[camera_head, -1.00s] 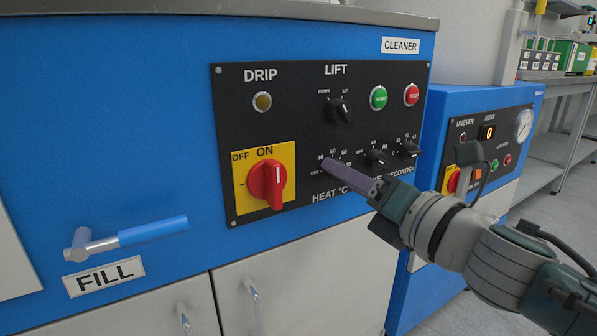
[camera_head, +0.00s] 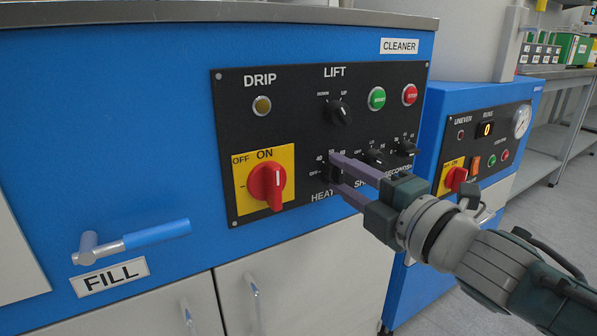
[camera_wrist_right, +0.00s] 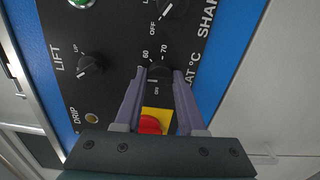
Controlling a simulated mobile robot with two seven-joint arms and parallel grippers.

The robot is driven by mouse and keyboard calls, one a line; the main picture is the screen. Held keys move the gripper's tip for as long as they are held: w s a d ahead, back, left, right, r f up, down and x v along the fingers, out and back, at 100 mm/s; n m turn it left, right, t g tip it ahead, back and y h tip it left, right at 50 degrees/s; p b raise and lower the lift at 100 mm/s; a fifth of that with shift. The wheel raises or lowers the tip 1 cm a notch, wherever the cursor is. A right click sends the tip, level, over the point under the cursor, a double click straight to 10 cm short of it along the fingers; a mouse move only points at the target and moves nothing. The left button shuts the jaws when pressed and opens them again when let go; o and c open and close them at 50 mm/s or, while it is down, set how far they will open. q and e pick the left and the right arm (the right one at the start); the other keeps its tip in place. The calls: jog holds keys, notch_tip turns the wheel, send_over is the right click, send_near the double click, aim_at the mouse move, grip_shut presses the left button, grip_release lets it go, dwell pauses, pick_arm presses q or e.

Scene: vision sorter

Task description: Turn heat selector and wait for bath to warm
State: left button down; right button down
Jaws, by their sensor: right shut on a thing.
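The heat selector (camera_head: 332,172) is a small black knob on the black control panel (camera_head: 300,90), above the HEAT label. It also shows between the fingertips in the right wrist view (camera_wrist_right: 159,72). My right gripper (camera_head: 336,172) is shut on the knob, with one purple finger on each side. The fingers hide part of the knob and its dial marks; 60 and 70 can be read in the wrist view. The bath itself is not in view. My left gripper is not in view.
Left of the heat knob is a red main switch (camera_head: 267,183) on a yellow plate, its pointer toward ON. The lift knob (camera_head: 338,111) and shake knobs (camera_head: 374,158) are close by. A blue fill handle (camera_head: 156,233) sticks out at lower left.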

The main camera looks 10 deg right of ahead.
jog(key=shift+m, duration=0.3)
dwell(0.4)
jog(key=c, duration=0.5)
grip_release()
jog(key=shift+s+d+r+p, duration=0.1)
jog(key=shift+s+d+p, duration=0.1)
jog(key=shift+s+p, duration=0.3)
jog(key=p+v, duration=0.2)
jog(key=v, duration=0.7)
